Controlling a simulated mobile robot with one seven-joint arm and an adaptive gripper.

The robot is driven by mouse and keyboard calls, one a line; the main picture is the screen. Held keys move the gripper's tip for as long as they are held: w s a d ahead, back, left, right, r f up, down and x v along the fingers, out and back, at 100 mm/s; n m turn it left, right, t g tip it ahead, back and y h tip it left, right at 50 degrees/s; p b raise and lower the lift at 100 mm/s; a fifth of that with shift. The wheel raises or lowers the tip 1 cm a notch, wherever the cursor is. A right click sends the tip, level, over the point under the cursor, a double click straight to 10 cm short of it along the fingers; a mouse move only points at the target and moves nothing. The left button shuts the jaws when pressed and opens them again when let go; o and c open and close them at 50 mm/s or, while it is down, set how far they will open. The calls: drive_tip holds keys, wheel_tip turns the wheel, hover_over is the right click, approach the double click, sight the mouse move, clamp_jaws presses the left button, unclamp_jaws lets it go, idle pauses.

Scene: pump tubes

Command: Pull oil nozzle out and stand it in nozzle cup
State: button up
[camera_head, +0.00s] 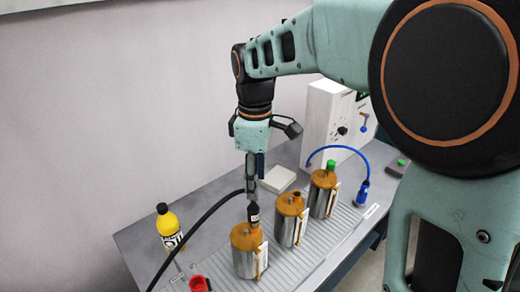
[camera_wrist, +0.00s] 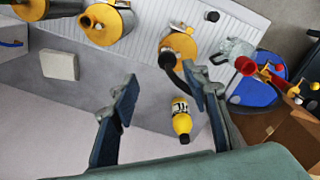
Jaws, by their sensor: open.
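The black nozzle (camera_head: 253,213) stands upright in the orange lid of the nearest metal canister (camera_head: 249,259). A black hose (camera_head: 205,217) runs from it to the lower left. My gripper (camera_head: 251,188) is just above the nozzle, pointing down. In the wrist view its jaws (camera_wrist: 162,80) are spread with nothing held; the nozzle's dark end (camera_wrist: 171,62) shows beyond them, and the hose passes close to the right finger. A red cup-like piece (camera_head: 198,284) is at the bottom edge, partly cut off; it also shows in the wrist view (camera_wrist: 245,65). I cannot tell whether it is the nozzle cup.
Two more canisters (camera_head: 290,221) (camera_head: 324,195) stand in a row to the right. A blue nozzle (camera_head: 363,193) with a blue hose stands farther right, by a white machine (camera_head: 325,125). A yellow bottle (camera_head: 169,228) stands left. A white block (camera_head: 278,179) lies behind.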

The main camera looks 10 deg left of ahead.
sight(253, 207)
drive_tip(key=shift+s+a+f, duration=0.25)
drive_tip(key=shift+s+a, duration=0.1)
drive_tip(key=shift+s+f+n, duration=0.1)
drive_tip(key=shift+f+n, duration=0.2)
wheel_tip(253, 207, down, 10)
drive_tip(key=shift+p, duration=0.3)
clamp_jaws()
drive_tip(key=c, duration=0.7)
unclamp_jaws()
clamp_jaws()
